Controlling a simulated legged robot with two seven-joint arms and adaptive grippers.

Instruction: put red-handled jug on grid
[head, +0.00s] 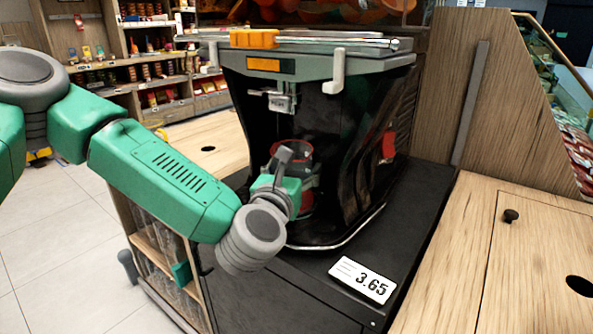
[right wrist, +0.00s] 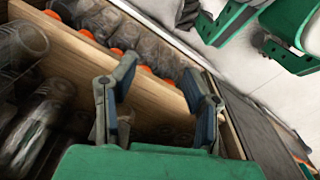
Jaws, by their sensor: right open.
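A jug with a red rim (head: 297,150) stands in the dark bay of the juicer (head: 340,120), below its spout, in the head view. My left gripper (head: 285,168) is at the jug's near side, overlapping it; its fingers are partly hidden, so I cannot tell whether they close on it. The jug's handle and underside are not clearly visible. The grid under the jug is hidden by the arm and jug. My right gripper (right wrist: 159,70) is open and empty in the right wrist view, over a wooden shelf compartment.
Bottles with orange caps (right wrist: 115,45) stand behind a wooden board (right wrist: 90,55). Clear containers (right wrist: 35,130) are at the left of that view. A price card (head: 362,280) lies on the dark counter. The wooden counter (head: 455,270) at right is mostly clear.

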